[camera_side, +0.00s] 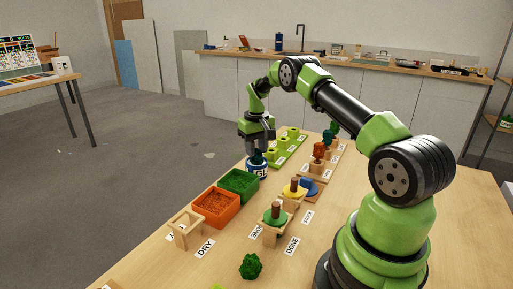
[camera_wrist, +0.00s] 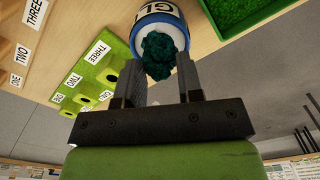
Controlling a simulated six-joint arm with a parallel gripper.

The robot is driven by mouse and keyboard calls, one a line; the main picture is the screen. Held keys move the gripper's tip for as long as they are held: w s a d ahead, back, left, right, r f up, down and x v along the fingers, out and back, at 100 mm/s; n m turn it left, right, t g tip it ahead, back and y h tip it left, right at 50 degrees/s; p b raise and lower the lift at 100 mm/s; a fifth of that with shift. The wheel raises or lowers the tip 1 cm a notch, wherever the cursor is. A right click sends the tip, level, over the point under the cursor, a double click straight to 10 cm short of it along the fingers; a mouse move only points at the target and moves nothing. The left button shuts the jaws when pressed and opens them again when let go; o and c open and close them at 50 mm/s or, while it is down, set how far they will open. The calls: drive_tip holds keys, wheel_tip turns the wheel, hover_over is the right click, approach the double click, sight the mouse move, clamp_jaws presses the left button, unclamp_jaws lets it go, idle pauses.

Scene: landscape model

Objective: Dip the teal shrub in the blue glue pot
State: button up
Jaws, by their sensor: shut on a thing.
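My gripper (camera_wrist: 162,88) is shut on the teal shrub (camera_wrist: 160,55), whose dark bushy crown shows just beyond the fingertips in the wrist view. The crown is at the mouth of the blue glue pot (camera_wrist: 158,13), with the pot's rim around part of it; how deep it sits is hard to tell. In the side view my gripper (camera_side: 257,141) points down directly over the pot (camera_side: 258,172), which stands upright on the table with a white label. The held shrub is mostly hidden there.
A green tray (camera_side: 251,177) and an orange tray (camera_side: 228,220) stand in front of the pot. A light green holed block (camera_side: 283,151) is behind it. An orange shrub (camera_side: 319,150) and another dark green shrub (camera_side: 331,131) stand right. A green shrub (camera_side: 250,266) lies near the front.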

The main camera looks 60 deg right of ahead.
drive_tip(key=shift+r, duration=0.1)
drive_tip(key=shift+r, duration=1.25)
